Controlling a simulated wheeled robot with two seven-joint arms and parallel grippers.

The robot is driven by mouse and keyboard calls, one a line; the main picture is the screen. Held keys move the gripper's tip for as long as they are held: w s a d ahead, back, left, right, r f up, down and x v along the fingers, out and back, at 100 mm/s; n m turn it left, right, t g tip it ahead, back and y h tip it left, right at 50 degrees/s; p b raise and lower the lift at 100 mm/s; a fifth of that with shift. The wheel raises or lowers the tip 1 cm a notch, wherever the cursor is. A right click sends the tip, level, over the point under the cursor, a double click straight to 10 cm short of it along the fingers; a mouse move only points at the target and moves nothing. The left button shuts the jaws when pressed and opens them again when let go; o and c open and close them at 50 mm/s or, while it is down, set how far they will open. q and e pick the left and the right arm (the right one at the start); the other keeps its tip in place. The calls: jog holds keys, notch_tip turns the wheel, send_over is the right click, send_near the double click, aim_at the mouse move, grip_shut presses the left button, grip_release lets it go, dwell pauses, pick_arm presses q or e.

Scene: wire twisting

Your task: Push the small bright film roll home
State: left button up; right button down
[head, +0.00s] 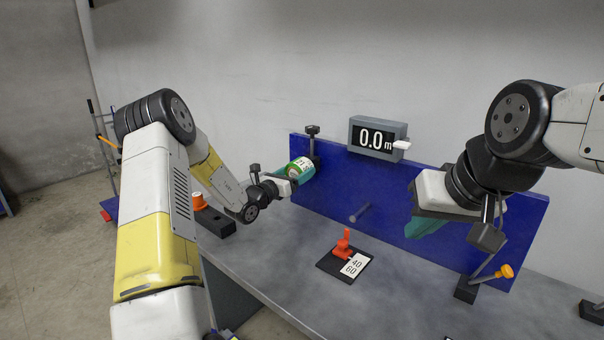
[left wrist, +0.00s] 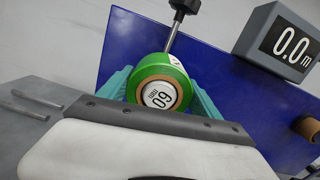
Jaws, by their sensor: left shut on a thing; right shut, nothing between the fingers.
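A small bright green film roll (head: 300,170) with a pale end label is held up at the left end of the blue panel (head: 335,180). My left gripper (head: 294,178) is shut on it. In the left wrist view the roll (left wrist: 160,93) sits between the teal fingers, its round end marked 60 facing the camera. A rod with a black knob (left wrist: 185,5) rises behind the roll; I cannot tell whether the roll touches it. My right gripper (head: 426,228) is shut and empty, in front of the panel's right part.
A grey display (head: 377,137) reading 0.0 m stands above the panel. A grey peg (head: 360,212) juts out from the panel. An orange-red piece (head: 343,243) stands on a black plate with 40 and 60 labels. An orange knob (head: 505,271) is at right. Front table is mostly clear.

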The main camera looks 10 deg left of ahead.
pick_arm(q)
jog(key=o, duration=1.5)
jog(key=shift+o, duration=0.2)
jog(key=shift+v, duration=3.9)
jog(key=shift+r, duration=0.1)
